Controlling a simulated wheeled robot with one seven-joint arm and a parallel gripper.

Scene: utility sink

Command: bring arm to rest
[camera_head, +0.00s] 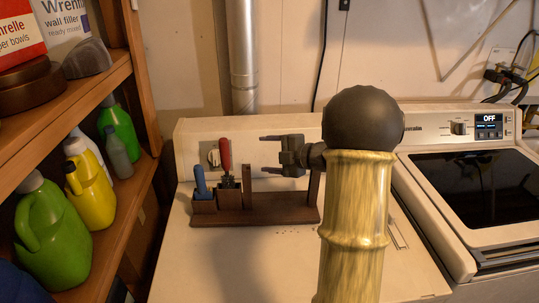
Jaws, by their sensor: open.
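My gripper (264,155) is at the centre of the view, with its two fingers pointing left and spread apart. It is open and nothing shows between the fingers. From this view it overlaps the space above a dark wooden rack (265,215) on the white appliance top; I cannot tell how far it is from the rack. A red-handled tool (225,155) stands upright in the rack, left of my fingertips and apart from them in the picture. A blue-handled tool (200,181) stands at the rack's left end. My arm hides the rack's right side.
A wooden shelf (140,70) on the left holds a green jug (50,235), a yellow jug (90,190) and other containers. A second appliance with a dark lid (475,185) stands at right. A metal pipe (243,60) runs up the wall. The white top (230,265) in front of the rack is clear.

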